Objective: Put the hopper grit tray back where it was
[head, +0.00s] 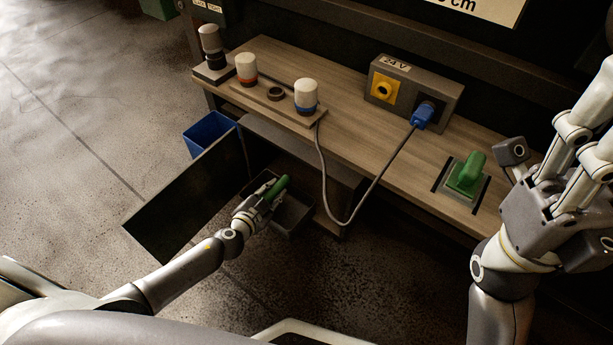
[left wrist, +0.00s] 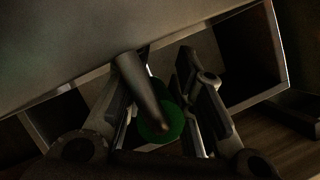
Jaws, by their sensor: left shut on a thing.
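The hopper grit tray (head: 291,215) is a dark open box with a green handle (head: 279,186). It is low under the bench, at the opening below the wooden top. My left gripper (head: 262,200) is shut on the green handle. In the left wrist view, the green handle (left wrist: 160,122) shows between the two fingers, and part of the tray's dark inside (left wrist: 250,65) and pale rim show behind. Whether the tray touches its seat is hidden. My right gripper (head: 545,165) is raised at the right, fingers spread and empty, near the bench's right end.
A dark open door panel (head: 185,203) stands left of my left arm, with a blue bin (head: 209,134) behind it. A cable loops from the blue plug (head: 422,115) down past the bench front. A green handle (head: 467,175) stands on the bench top (head: 350,125).

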